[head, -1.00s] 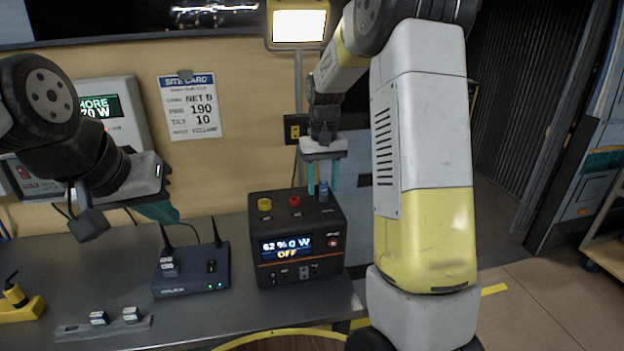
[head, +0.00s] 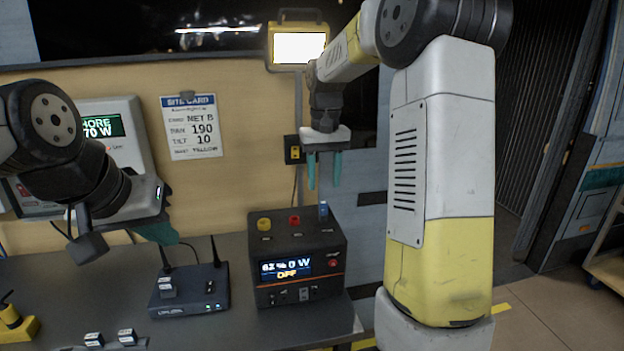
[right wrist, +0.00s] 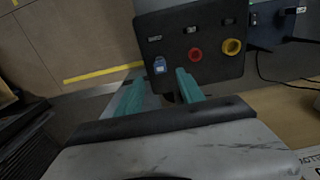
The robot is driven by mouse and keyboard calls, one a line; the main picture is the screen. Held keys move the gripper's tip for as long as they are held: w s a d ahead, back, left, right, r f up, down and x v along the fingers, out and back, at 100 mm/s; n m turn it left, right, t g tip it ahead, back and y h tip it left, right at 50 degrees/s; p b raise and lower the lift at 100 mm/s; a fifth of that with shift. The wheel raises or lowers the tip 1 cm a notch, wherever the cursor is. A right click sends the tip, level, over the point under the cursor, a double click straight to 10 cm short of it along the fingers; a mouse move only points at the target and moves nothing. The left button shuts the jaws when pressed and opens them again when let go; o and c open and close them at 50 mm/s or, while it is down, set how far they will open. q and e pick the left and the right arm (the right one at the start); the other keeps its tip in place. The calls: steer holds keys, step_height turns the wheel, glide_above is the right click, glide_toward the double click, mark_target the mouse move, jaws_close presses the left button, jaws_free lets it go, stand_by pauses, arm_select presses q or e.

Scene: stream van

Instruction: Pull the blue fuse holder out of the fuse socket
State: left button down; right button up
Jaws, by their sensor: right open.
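The blue fuse holder (head: 323,211) stands upright at the right rear of the top of a black power box (head: 300,240), seated in its socket. It also shows in the right wrist view (right wrist: 160,66), near the fingertips. My right gripper (head: 324,186) is open and empty, pointing down. Its teal fingers are above the fuse holder, one to each side in the head view, and apart from it. My left gripper (head: 160,232) is at the left above the table; its jaw opening is hidden.
The box top also carries a yellow knob (head: 264,224) and a red knob (head: 294,220). A dark radio unit with two antennas (head: 190,292) stands left of the box. A yellow block (head: 18,326) lies at far left. The table's right edge is close to the box.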

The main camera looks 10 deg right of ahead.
mark_target(323, 202)
step_height(323, 202, down, 8)
steer(key=shift+r, duration=0.25)
jaws_close()
stand_by(0.5)
